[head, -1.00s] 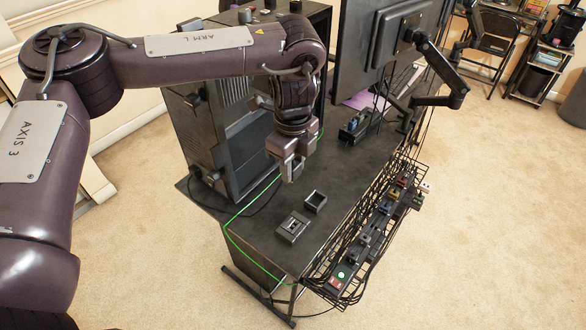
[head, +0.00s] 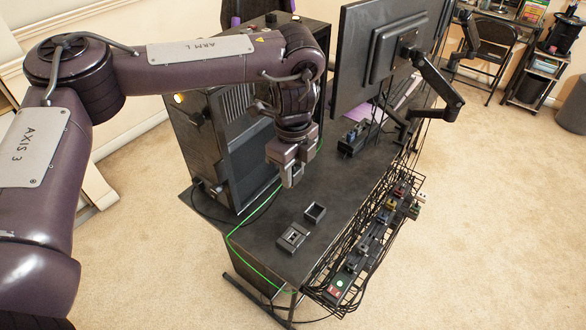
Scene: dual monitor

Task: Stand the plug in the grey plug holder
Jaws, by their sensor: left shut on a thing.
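My left gripper (head: 290,178) hangs fingers down above the black desk, left of and beyond the two small holders. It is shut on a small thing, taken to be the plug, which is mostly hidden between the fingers. A dark grey square holder with a slotted insert (head: 293,237) sits near the desk's front edge. A second dark grey holder, an open box (head: 315,212), sits just beyond it. I cannot tell for certain which is the plug holder. Neither touches the gripper. My right gripper is not in view.
A black computer tower (head: 215,140) stands left of the gripper. A monitor (head: 385,50) on a black arm stands at the back right. A wire basket with a power strip (head: 368,245) runs along the desk's right side. A green cable (head: 243,251) crosses the left edge.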

